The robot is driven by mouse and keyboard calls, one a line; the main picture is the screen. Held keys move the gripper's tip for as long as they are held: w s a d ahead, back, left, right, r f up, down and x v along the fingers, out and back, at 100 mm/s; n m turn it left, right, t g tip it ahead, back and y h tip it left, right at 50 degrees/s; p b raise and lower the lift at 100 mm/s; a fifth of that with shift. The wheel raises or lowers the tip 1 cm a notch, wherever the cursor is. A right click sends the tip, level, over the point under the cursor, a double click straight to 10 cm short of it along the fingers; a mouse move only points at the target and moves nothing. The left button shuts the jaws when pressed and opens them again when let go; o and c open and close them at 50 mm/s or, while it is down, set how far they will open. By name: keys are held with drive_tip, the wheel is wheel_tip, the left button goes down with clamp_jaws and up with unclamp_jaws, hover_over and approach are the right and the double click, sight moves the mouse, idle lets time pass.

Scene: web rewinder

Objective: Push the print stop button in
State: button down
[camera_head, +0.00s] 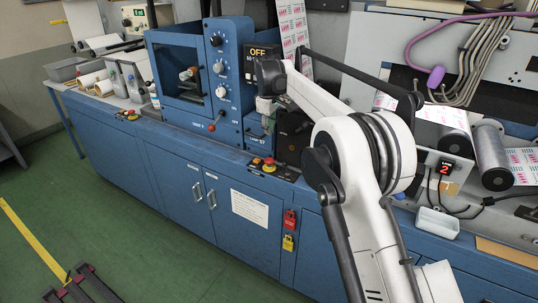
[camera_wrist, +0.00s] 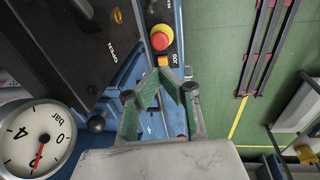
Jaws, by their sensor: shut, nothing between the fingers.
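A red mushroom button (camera_wrist: 160,41) on a yellow base sits just beyond my fingertips in the wrist view, with a gap between in the picture. In the head view a red button on yellow (camera_head: 269,162) stands on the front edge of the blue machine, below my gripper (camera_head: 266,110). No label reading print stop is legible. My gripper (camera_wrist: 164,76) has green fingers with their tips together, shut and empty. An orange button (camera_wrist: 164,60) marked JOG lies between the fingertips and the red button. How far the fingers are above the panel I cannot tell.
Another red button (camera_head: 131,112) is farther left on the ledge. A round bar gauge (camera_wrist: 38,138) and a dark panel marked OPEN (camera_wrist: 85,45) lie left in the wrist view. A blue cabinet (camera_head: 238,83) with knobs stands behind. Green floor (camera_head: 95,205) in front is mostly open.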

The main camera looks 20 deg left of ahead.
sight(270, 160)
drive_tip(key=f, duration=0.4)
drive_tip(key=w+f, duration=0.1)
drive_tip(key=f, duration=0.4)
drive_tip(key=w+f+p, duration=0.1)
drive_tip(key=f, duration=0.3)
drive_tip(key=shift+w+a+f, duration=0.2)
drive_tip(key=shift+a+f, duration=0.15)
drive_tip(key=shift+f+b, duration=0.9)
drive_tip(key=shift+f, duration=0.3)
wheel_tip(270, 160, up, 14)
drive_tip(key=s, duration=0.2)
drive_tip(key=shift+s+d, duration=0.15)
drive_tip(key=shift+d, duration=0.2)
